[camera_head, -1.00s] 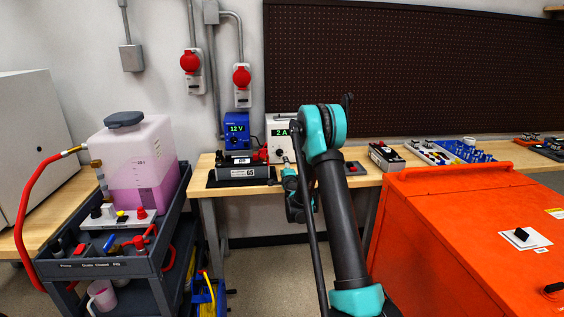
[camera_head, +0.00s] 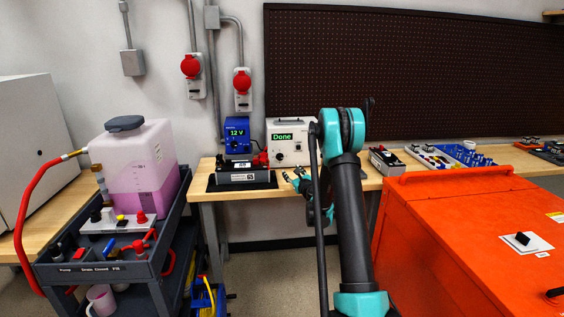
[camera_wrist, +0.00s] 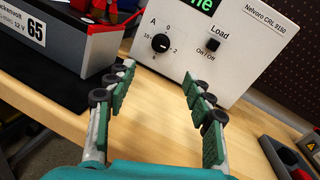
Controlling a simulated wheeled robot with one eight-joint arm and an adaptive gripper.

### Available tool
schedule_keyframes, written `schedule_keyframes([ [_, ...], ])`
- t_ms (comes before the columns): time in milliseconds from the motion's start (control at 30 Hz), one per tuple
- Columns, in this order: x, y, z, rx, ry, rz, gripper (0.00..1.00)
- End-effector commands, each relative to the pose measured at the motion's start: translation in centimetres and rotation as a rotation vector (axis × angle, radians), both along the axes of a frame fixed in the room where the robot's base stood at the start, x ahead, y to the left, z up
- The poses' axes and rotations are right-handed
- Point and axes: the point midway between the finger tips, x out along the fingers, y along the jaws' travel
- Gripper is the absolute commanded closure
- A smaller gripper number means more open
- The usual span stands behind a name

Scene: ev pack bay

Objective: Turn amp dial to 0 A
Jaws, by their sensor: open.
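The amp dial (camera_wrist: 161,43) is a round black knob on the front of a white load tester (camera_wrist: 238,45). It is marked A, with a 0 above it and other numbers around it; I cannot tell surely which mark its pointer meets. In the head view the tester's green display (camera_head: 283,137) reads "Done". My gripper (camera_wrist: 158,72) is open and empty, with its green-padded fingers pointing at the tester. The fingertips are apart from the dial, short of it and a little below it in the wrist view. My arm partly hides the tester in the head view.
A Load On/Off switch (camera_wrist: 212,45) is right of the dial. A dark battery (camera_wrist: 58,35) with red clamps stands left on a black mat. A blue 12 V unit (camera_head: 237,133) is behind it. The wooden bench (camera_wrist: 150,110) under the fingers is clear.

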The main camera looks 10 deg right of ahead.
Motion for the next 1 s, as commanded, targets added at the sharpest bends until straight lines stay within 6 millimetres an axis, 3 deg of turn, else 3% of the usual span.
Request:
schedule_keyframes([
  [600, 11.5, 2.7, 0.0, -0.002, 0.0, 0.0, 0.48],
  [800, 13.4, 3.1, 0.0, -0.002, 0.0, 0.0, 0.48],
  [1000, 13.9, 3.2, 0.0, -0.002, 0.0, 0.0, 0.48],
])
